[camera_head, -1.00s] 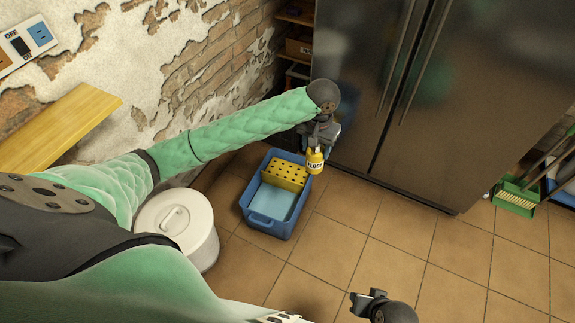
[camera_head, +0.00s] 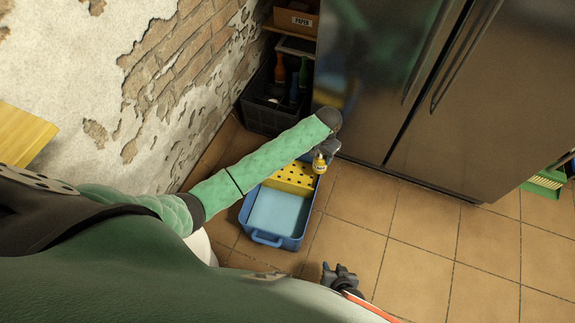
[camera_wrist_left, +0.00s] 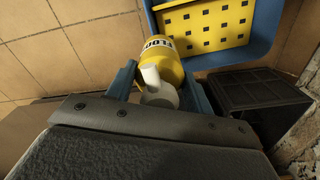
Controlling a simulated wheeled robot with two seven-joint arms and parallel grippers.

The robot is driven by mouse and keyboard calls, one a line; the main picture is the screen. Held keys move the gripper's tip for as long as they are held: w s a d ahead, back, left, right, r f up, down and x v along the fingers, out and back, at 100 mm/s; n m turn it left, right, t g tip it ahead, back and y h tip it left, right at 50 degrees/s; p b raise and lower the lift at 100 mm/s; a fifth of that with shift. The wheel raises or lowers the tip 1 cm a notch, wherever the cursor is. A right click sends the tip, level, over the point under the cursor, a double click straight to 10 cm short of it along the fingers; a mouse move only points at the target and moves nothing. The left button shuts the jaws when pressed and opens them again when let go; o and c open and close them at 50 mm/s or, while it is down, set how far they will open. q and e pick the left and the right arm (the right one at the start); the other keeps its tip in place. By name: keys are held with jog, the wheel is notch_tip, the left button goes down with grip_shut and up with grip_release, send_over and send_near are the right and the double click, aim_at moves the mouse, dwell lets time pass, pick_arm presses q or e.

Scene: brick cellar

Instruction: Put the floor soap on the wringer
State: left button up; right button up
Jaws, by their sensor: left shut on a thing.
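The floor soap is a yellow bottle (camera_head: 319,163) with a white cap and a label. My left gripper (camera_head: 326,149) is shut on it, beside the right rim of a blue bucket (camera_head: 249,207). In the left wrist view the bottle (camera_wrist_left: 163,62) sits between the fingers of the gripper (camera_wrist_left: 158,95), its cap towards the palm. The wringer is the yellow perforated part (camera_head: 290,180) at the far end of the bucket; it also shows in the wrist view (camera_wrist_left: 205,25).
A dark crate with bottles (camera_head: 262,100) stands behind the bucket, below a shelf with a cardboard box (camera_head: 297,20). A large dark fridge (camera_head: 440,110) is at the right. A green dustpan (camera_head: 546,182) stands far right. Tiled floor (camera_head: 410,235) is free right of the bucket.

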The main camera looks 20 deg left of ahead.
pick_arm(q)
jog(key=w+a+f+b, duration=0.1)
jog(key=a+f+b, duration=0.1)
jog(key=a+f, duration=0.9)
jog(key=shift+w+a, duration=0.2)
jog(key=shift+a, duration=0.1)
jog(key=shift+f, duration=0.1)
